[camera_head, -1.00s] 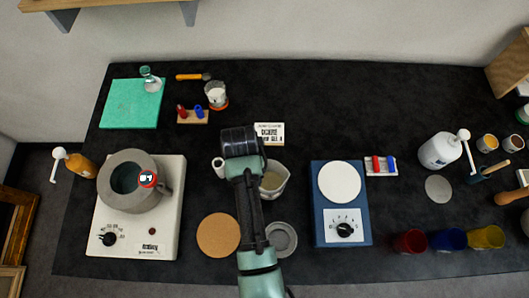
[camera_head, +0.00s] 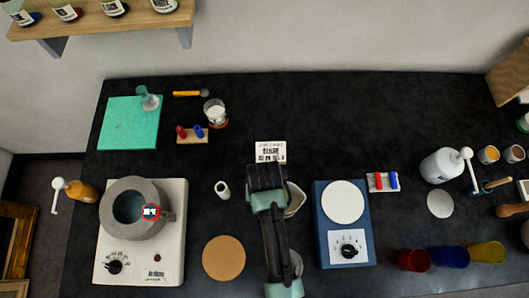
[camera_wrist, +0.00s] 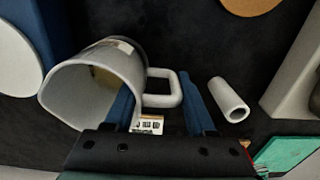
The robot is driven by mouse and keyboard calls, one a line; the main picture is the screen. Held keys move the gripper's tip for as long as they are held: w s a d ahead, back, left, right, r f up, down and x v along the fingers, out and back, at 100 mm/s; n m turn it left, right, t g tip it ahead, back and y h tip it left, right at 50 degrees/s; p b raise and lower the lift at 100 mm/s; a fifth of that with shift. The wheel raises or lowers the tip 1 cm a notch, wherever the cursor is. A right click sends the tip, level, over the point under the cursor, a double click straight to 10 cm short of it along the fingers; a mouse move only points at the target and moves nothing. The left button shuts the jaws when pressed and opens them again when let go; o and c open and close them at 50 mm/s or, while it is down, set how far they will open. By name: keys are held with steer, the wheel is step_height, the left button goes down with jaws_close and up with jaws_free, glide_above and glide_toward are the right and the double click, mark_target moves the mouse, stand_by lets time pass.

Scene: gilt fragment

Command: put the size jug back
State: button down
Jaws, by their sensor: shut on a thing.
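The size jug (camera_wrist: 75,95) is a whitish jug with a loop handle, its open mouth facing the wrist camera, with something brownish inside. My gripper (camera_wrist: 158,92) has its two blue fingers either side of the handle and is shut on it. In the head view the jug (camera_head: 297,199) shows only in part, to the right of my gripper (camera_head: 266,180), which hides the rest. I cannot tell whether the jug is clear of the bench.
A heater with a grey pot (camera_head: 120,205) stands left. A white tube (camera_head: 222,189) and cork mat (camera_head: 223,257) lie near my arm. A blue scale (camera_head: 330,255) stands right of the jug; a label card (camera_head: 270,146) is behind. The back right bench (camera_head: 400,115) is bare.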

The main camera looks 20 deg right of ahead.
steer(key=shift+f, duration=1.75)
steer(key=shift+f, duration=0.1)
steer(key=shift+c, duration=1.1)
jaws_free()
